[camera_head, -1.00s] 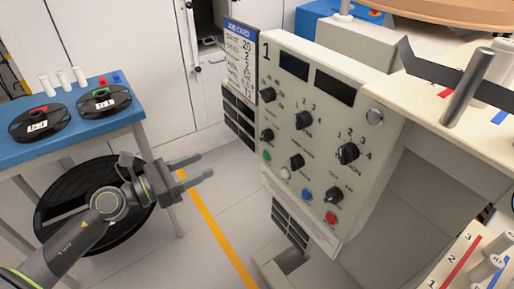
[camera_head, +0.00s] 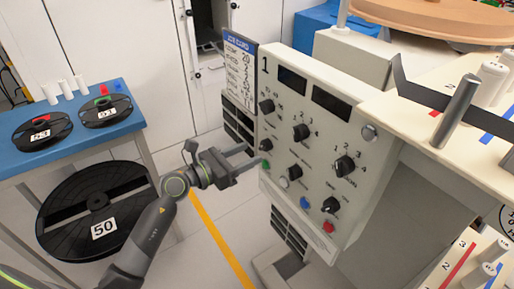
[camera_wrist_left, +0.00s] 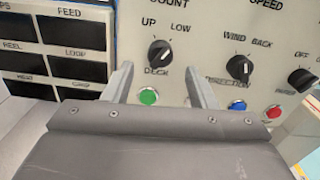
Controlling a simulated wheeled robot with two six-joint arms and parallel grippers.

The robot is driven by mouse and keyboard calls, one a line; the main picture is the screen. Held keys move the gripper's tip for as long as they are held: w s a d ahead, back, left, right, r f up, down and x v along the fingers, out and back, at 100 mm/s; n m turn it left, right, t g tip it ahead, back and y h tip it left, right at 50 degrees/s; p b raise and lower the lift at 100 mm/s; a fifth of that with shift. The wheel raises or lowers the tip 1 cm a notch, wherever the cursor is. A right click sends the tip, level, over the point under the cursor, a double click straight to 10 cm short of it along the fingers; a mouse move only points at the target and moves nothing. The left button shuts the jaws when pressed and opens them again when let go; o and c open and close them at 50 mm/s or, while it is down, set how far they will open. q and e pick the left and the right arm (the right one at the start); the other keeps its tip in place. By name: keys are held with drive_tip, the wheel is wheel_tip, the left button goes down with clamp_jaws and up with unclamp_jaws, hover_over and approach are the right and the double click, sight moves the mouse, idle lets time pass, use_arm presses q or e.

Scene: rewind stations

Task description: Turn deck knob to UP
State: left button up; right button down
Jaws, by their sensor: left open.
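The deck knob (camera_wrist_left: 160,53) is a black round knob labelled DECK in the left wrist view, with UP at its upper left and LOW at its upper right. Its pale pointer mark seems to lean up and right, toward LOW. In the head view the deck knob (camera_head: 266,145) sits low in the panel's left column, above a green button. My left gripper (camera_head: 253,155) is open and empty just in front of the panel. In the left wrist view its fingertips (camera_wrist_left: 158,69) straddle the space below the knob, apart from it. My right gripper is not in view.
The control panel (camera_head: 320,140) has several other knobs. A green button (camera_wrist_left: 148,96) lies between the fingers in the wrist view, with a blue button (camera_wrist_left: 237,105) to the right. A blue table (camera_head: 75,137) with reels stands at left. A large black reel (camera_head: 70,220) is below it.

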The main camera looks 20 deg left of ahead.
sight(261, 148)
use_arm(q)
drive_tip(key=shift+x, duration=1.95)
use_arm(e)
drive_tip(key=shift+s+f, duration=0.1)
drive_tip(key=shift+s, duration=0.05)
use_arm(q)
drive_tip(key=c, duration=1)
